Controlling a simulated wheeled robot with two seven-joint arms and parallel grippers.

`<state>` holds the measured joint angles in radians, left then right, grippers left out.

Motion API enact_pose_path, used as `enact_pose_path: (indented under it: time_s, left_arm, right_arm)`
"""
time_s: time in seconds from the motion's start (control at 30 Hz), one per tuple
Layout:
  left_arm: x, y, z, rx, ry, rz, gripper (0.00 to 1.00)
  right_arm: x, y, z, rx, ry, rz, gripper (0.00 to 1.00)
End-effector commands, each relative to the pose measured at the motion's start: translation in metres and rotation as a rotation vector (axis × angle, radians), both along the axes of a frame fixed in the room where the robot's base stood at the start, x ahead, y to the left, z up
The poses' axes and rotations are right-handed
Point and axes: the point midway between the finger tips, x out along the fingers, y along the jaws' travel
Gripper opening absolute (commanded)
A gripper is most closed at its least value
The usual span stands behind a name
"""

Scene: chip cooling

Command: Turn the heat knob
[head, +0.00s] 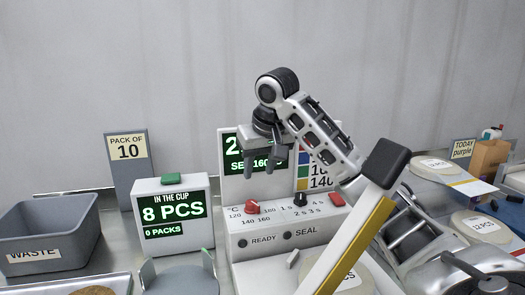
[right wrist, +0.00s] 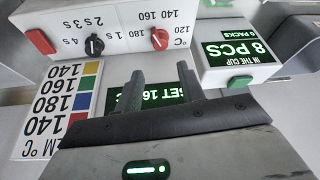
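The heat knob (head: 252,206) is red and sits at the left of the sealer's sloped front panel, among °C marks from 120 to 180. It also shows in the right wrist view (right wrist: 160,39), uncovered. Its exact setting is too small to read. My right gripper (head: 263,168) is open and empty, fingers down, above and behind the heat knob, in front of the sealer's display (head: 231,152). In the right wrist view its two fingers (right wrist: 160,72) stand apart, pointing toward the knob without touching it. My left gripper is not in view.
A black time knob (head: 300,199) and a red button (head: 336,199) sit right of the heat knob. A temperature card (head: 320,178) stands behind them. The "8 PCS" counter (head: 172,212) is at left, beyond it a grey waste bin (head: 45,233). My right arm crosses the sealer's right side.

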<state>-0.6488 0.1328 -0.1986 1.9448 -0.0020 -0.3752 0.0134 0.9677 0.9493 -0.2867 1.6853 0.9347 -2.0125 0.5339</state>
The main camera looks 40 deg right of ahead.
Motion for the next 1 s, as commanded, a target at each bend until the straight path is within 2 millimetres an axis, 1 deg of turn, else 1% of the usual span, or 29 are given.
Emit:
enact_pose_path:
  time_s: [0.03,0.13,0.23,0.33,1.0]
  left_arm:
    - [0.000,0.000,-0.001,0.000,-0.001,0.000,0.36]
    - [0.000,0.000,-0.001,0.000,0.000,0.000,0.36]
    - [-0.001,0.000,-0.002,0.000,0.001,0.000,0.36]
    - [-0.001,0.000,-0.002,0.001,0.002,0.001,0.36]
    - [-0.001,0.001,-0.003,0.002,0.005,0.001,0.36]
  right_arm:
    - [-0.003,0.000,0.011,-0.005,-0.007,0.000,0.39]
    - [-0.009,0.003,0.025,-0.003,-0.005,0.000,0.39]
    - [-0.012,0.005,0.034,-0.001,-0.004,0.001,0.39]
    - [-0.015,0.006,0.040,0.001,-0.002,0.001,0.39]
    - [-0.016,0.007,0.042,0.003,-0.001,0.001,0.39]
